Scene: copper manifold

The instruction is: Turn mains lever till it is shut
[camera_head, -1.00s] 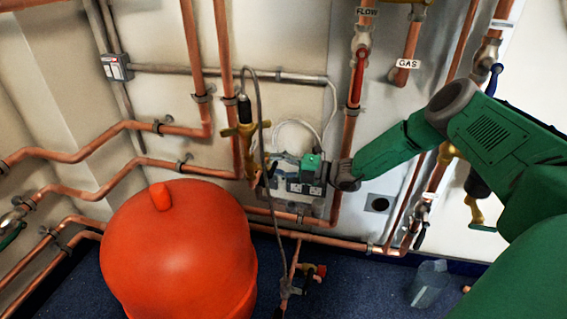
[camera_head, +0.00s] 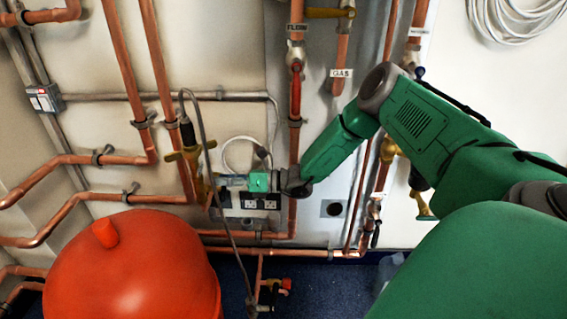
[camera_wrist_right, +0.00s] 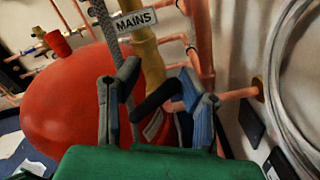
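The white MAINS label (camera_wrist_right: 136,20) hangs at the top of the right wrist view, on a brass valve body (camera_wrist_right: 147,58). A black bent bar (camera_wrist_right: 157,97), which looks like the mains lever, crosses between the fingers of my right gripper (camera_wrist_right: 159,80). The fingers stand apart on either side of it; I cannot tell whether either touches it. In the head view my right gripper (camera_head: 222,182) is small, beside the lower part of the brass valve (camera_head: 191,152), and the lever cannot be made out there. My left gripper is out of view.
A large red vessel (camera_head: 135,270) stands in front at the left. Copper pipes run along the wall, with a grey hose (camera_head: 212,165) hanging close to the valve. White sockets (camera_head: 262,203) sit behind my gripper. A red lever (camera_head: 295,95) is on the FLOW pipe.

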